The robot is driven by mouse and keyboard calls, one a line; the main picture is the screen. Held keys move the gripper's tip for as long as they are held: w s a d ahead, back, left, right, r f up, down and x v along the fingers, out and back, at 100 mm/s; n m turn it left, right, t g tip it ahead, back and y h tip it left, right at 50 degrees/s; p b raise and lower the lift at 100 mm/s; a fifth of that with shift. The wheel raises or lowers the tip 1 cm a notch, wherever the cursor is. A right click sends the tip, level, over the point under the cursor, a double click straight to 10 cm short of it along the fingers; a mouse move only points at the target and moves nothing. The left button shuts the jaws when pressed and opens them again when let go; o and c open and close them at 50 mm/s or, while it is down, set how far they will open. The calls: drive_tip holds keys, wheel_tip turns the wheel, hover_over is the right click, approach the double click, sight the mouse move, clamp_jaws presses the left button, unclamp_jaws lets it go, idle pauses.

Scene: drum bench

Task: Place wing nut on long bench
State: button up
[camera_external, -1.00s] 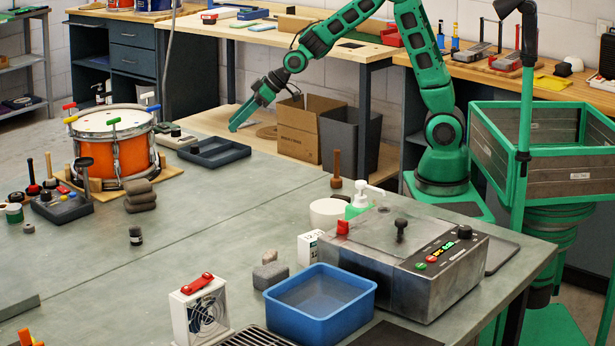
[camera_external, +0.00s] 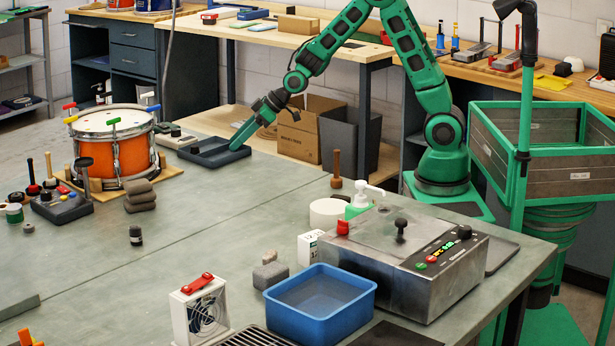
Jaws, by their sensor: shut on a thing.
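My gripper (camera_external: 236,146) is low at the right end of the dark shallow tray (camera_external: 208,160), pointing down and left. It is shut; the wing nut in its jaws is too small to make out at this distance. The fingertips overlap the tray's right side in the picture; I cannot tell whether they touch it. The long grey-green bench (camera_external: 200,235) fills the foreground and carries the tray, at its far edge.
An orange drum (camera_external: 118,155) stands left of the tray, with a small device (camera_external: 176,139) between them. A cardboard box (camera_external: 298,135) is behind my gripper. A blue bin (camera_external: 320,302) and a metal machine (camera_external: 405,265) crowd the near right. The bench's middle is mostly clear.

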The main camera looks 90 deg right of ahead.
drive_tip(key=shift+f, duration=0.35)
idle(0.5)
drive_tip(key=o, duration=1.2)
drive_tip(key=shift+d, duration=0.1)
drive_tip(key=shift+s, duration=0.1)
drive_tip(key=v, duration=1)
drive_tip(key=shift+a+r, duration=0.2)
drive_tip(key=shift+r, duration=0.05)
drive_tip(key=shift+s, duration=0.15)
